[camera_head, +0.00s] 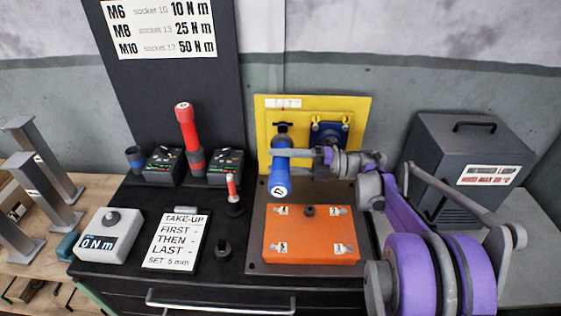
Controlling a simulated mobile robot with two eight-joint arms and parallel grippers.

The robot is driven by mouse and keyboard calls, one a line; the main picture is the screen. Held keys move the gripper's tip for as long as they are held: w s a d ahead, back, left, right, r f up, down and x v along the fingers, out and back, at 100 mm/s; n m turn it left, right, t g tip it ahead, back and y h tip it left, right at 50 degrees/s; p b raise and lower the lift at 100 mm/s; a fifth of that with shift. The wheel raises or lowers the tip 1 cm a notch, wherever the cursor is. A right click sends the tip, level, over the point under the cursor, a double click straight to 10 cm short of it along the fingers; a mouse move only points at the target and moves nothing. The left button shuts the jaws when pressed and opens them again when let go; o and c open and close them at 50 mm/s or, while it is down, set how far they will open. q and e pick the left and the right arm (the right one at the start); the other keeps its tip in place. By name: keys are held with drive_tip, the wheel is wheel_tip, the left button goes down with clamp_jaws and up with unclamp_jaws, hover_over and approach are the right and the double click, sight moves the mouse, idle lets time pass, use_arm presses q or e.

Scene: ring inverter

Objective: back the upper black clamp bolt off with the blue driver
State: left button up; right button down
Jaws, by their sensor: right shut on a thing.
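The blue driver (280,176) is in my right gripper (297,153), which is shut on it from the right. The driver's numbered end faces me and its far end points at the yellow upright plate (361,109). A black clamp part (283,128) shows on the plate just above the driver's far end. The driver hides what lies behind it, so I cannot tell whether it sits on a bolt. My left gripper is not in view.
An orange block (310,250) with several numbered bolts lies before the plate. A blue fitting (330,132) is right of the driver. A red driver (187,130) stands in a rack at left. A grey box (470,150) stands at right. A small red-topped tool (232,190) stands left of the block.

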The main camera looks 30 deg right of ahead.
sight(280, 172)
drive_tip(key=shift+w+d+r, duration=0.15)
drive_tip(key=shift+w+d, duration=0.15)
drive_tip(key=shift+w, duration=0.2)
idle(1.3)
drive_tip(key=shift+s, duration=0.1)
idle(0.3)
drive_tip(key=shift+s+a, duration=0.7)
drive_tip(key=shift+s, duration=0.35)
drive_tip(key=shift+s+a, duration=0.65)
drive_tip(key=shift+s, duration=0.35)
